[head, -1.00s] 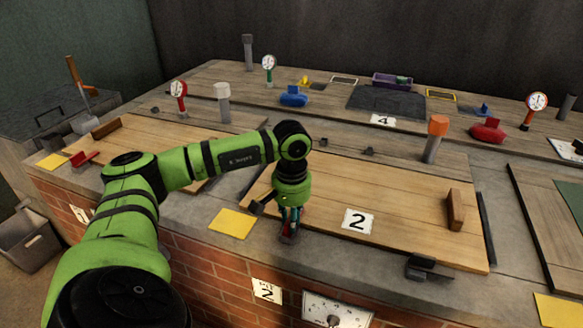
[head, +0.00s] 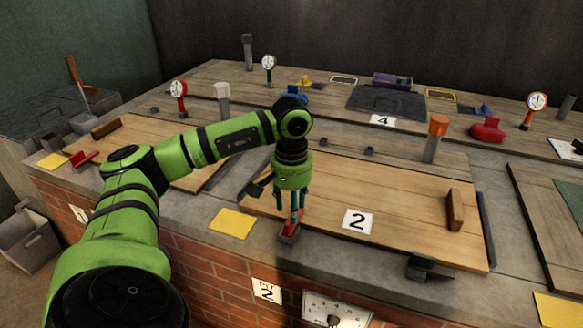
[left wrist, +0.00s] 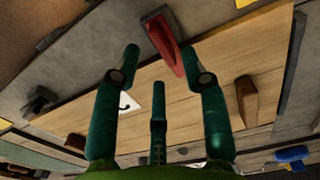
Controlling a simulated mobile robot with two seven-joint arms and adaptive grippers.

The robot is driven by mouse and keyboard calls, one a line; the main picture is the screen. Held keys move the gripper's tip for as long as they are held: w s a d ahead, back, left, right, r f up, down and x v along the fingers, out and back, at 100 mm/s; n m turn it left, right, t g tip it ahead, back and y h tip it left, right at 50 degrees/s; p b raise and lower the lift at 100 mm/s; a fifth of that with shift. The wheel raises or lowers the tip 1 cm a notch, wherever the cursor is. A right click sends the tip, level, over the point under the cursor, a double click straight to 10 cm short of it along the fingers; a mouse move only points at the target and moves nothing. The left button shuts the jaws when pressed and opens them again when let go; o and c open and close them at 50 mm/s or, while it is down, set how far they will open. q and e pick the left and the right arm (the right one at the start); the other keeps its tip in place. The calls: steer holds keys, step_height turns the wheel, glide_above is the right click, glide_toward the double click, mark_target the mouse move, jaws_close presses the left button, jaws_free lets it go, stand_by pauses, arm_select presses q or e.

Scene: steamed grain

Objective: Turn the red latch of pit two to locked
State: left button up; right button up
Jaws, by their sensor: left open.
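The red latch (head: 292,222) of pit two sits at the front edge of the wooden lid marked 2 (head: 400,205), on a dark base. In the left wrist view the red latch (left wrist: 164,40) points from its base toward the lid, its tip over the lid's edge. My left gripper (head: 291,207) points down just above the latch, fingers spread. In the left wrist view the open gripper (left wrist: 165,62) shows the latch beyond and between its fingertips, with no clear grip on it. My right gripper is not in view.
A black latch (head: 428,268) sits at the lid's front right. A wooden handle (head: 455,209) stands on the lid. A yellow card (head: 232,223) lies left of the red latch. An orange-topped post (head: 434,140) stands behind the lid.

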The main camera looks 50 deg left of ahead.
arm_select(q)
step_height(320, 180, up, 7)
steer(key=shift+r, duration=0.2)
stand_by(0.6)
